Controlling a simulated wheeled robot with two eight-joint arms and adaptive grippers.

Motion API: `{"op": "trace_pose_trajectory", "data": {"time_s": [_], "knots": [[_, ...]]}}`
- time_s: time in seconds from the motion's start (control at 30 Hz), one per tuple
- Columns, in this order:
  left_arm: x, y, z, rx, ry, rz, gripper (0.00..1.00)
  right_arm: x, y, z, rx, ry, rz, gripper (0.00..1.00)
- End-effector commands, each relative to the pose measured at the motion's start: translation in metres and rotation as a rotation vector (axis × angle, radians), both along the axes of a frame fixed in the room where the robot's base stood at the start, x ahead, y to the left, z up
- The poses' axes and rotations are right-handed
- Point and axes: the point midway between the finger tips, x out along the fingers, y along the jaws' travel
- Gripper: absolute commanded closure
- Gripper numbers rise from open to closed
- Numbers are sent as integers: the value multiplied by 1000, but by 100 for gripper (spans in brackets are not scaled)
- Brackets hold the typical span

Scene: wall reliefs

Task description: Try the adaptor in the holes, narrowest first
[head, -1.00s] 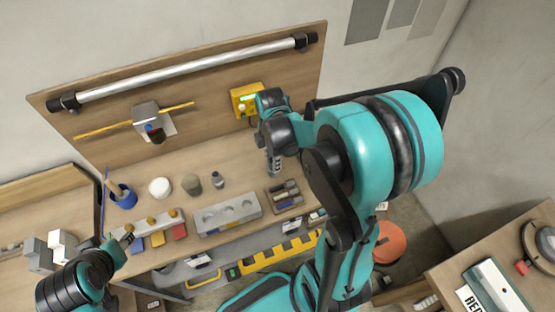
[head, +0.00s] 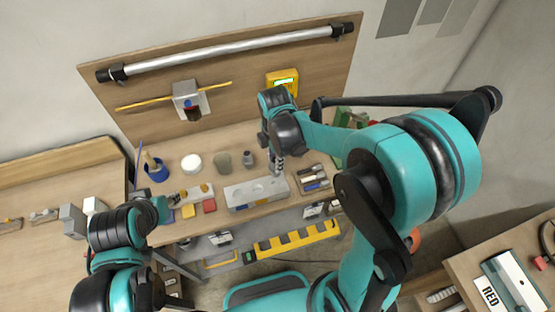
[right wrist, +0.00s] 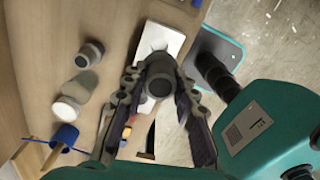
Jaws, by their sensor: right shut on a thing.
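The grey block with holes (head: 243,199) lies on the bench near its front edge; its holes run in a row along the top. My right gripper (head: 277,170) is over the block's right end. In the right wrist view my right gripper (right wrist: 158,95) is shut on a grey round adaptor (right wrist: 158,70), held between the two fingers. The pale block (right wrist: 165,38) shows behind it; whether they touch, I cannot tell. My left gripper (head: 163,207) is near the front left of the bench, its jaws too small to judge.
A white disc (head: 191,163), a grey-green cup (head: 223,163), a small dark grey cylinder (head: 248,159) and a blue cup (head: 156,173) stand behind the block. A tool tray (head: 314,180) is right of it. A yellow box (head: 282,83) is on the back panel.

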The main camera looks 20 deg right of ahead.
Motion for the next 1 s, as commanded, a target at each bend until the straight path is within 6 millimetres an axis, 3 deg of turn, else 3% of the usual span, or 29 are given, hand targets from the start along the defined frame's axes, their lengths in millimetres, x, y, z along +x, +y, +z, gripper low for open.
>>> {"op": "trace_pose_trajectory", "data": {"time_s": [0.27,0.7,1.0], "knots": [[0,0,-13,0,0,0,60,0,0,-14,0,-1,-1,100],[0,0,-49,0,0,0,60,0,0,-55,0,-1,-1,100],[0,0,-51,0,0,0,60,0,0,-58,0,-1,-1,100]]}}
